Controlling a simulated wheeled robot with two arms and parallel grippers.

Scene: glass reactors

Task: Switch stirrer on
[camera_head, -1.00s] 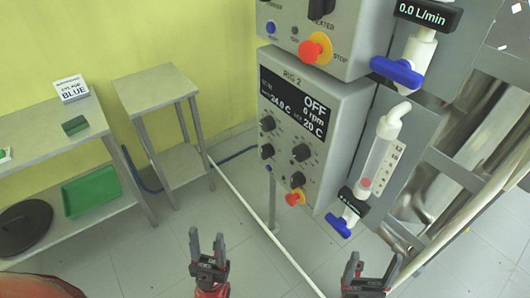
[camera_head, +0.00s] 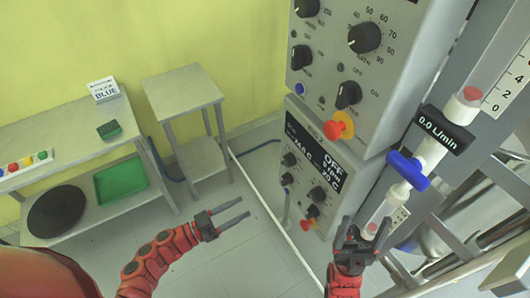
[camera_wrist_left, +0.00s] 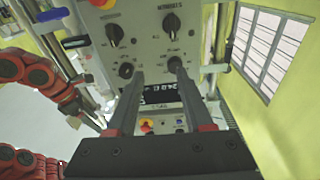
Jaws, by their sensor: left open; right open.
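The upper control box (camera_head: 385,60) has several black knobs, a blue button (camera_head: 299,89) and a red stop button (camera_head: 335,128) on a yellow ring. Below it, the lower control box (camera_head: 322,175) has a black display (camera_head: 316,155) reading OFF, with black knobs and another red stop button (camera_head: 306,225). I cannot read which control is the stirrer's. My left gripper (camera_head: 244,207) is open and empty, left of the lower box. In the left wrist view, its open fingers (camera_wrist_left: 160,76) point toward a knobbed panel (camera_wrist_left: 145,35). My right gripper (camera_head: 367,221) is open, below the upper box.
A flowmeter with a blue valve handle (camera_head: 408,170) and 0.0 L/min display (camera_head: 443,128) stands right of the boxes. A small metal table (camera_head: 181,90) and a bench (camera_head: 70,145) with a green tray (camera_head: 121,185) are at left. A white floor pipe (camera_head: 265,205) runs between.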

